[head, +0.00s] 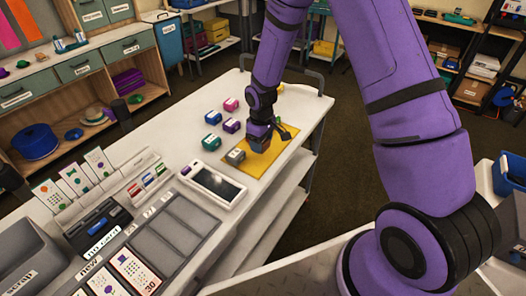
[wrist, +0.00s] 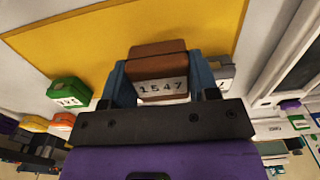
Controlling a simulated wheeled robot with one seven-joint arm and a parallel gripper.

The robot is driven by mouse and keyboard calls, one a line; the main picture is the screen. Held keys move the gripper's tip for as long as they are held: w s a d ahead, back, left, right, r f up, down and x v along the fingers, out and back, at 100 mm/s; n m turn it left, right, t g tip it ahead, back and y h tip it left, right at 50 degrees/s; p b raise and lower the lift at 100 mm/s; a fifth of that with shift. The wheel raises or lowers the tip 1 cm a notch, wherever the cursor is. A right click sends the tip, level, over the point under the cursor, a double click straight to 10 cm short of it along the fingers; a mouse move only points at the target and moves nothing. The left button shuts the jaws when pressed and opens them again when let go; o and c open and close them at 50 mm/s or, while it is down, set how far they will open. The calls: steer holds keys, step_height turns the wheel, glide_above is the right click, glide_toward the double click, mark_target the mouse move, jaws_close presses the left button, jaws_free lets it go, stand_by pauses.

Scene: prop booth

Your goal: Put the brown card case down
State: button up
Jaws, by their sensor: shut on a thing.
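The brown card case (wrist: 158,62), with a white label reading 1547, sits between the blue fingers of my gripper (wrist: 160,85) in the wrist view. The fingers are shut on its two sides. In the head view my gripper (head: 261,142) points down over the yellow mat (head: 259,164) on the white table. There the case is mostly hidden by the gripper. The yellow mat also shows beyond the case in the wrist view (wrist: 75,50). I cannot tell whether the case touches the mat.
Several small cases stand left of my gripper: pink (head: 231,104), blue (head: 213,117), purple (head: 231,126), green (head: 211,142) and grey (head: 235,157), the grey one close by at the mat's edge. A tablet (head: 215,185) lies in front. A metal rail (head: 310,75) edges the table's far end.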

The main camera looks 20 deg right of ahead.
mark_target(263, 152)
steer(key=shift+s+d, duration=0.1)
steer(key=shift+s, duration=0.4)
steer(key=shift+f, duration=1.8)
steer(key=shift+f, duration=0.15)
steer(key=o, duration=0.9)
